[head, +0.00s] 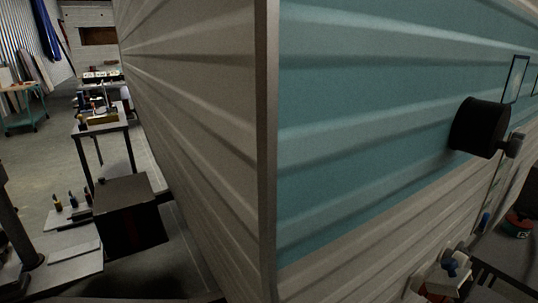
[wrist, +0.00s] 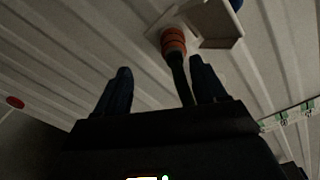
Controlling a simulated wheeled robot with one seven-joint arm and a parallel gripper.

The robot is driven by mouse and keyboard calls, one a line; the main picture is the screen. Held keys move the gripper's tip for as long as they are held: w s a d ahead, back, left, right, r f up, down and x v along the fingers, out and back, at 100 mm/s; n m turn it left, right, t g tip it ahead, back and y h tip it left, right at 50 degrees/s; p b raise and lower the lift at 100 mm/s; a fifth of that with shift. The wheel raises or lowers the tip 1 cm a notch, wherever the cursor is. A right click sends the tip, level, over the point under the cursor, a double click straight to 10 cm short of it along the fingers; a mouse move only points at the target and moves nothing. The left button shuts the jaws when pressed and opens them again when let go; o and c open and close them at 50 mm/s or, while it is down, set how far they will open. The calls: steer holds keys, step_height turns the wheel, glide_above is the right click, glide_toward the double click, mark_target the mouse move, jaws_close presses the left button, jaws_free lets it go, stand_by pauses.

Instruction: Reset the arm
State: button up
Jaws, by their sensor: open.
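In the wrist view my gripper (wrist: 158,78) is open, with its two dark fingers spread apart. An orange-ringed plug-like piece (wrist: 173,42) with a dark cable or handle shows beyond the fingers, nearer the right one. The dark length runs down between the fingers, close to the right finger; I cannot tell whether they touch. The piece meets a beige box-like fitting (wrist: 215,25) on pale ribbed siding. I cannot clearly make out my gripper in the head view.
The camper's corner, with teal and cream ribbed siding (head: 370,110), fills much of the head view. A black cylinder (head: 478,127) stands out before it at right. Workshop tables (head: 103,127), a dark box (head: 128,205) and small bottles are at left, with open floor (head: 42,155) beyond.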

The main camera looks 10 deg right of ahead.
steer(key=s+a+f+n+g+h, duration=0.35)
steer(key=s+a+f, duration=0.25)
steer(key=a+f, duration=0.35)
steer(key=s+a+n+g+h+p, duration=0.2)
steer(key=s+a+n+h, duration=0.1)
steer(key=s+a, duration=0.3)
steer(key=s+a+r+n+t, duration=0.1)
steer(key=s+a+r+n, duration=0.1)
steer(key=s+r+n, duration=0.2)
steer(key=s+a+r+n+t, duration=0.1)
steer(key=s+r+n, duration=0.3)
steer(key=r, duration=0.5)
steer(key=s+a+r+n+t+p, duration=0.1)
steer(key=s+a+r+n+t, duration=0.1)
steer(key=r+n, duration=0.4)
steer(key=shift+s+a+r+y, duration=0.45)
steer(key=shift+s+a+r, duration=0.35)
steer(key=shift+s, duration=0.3)
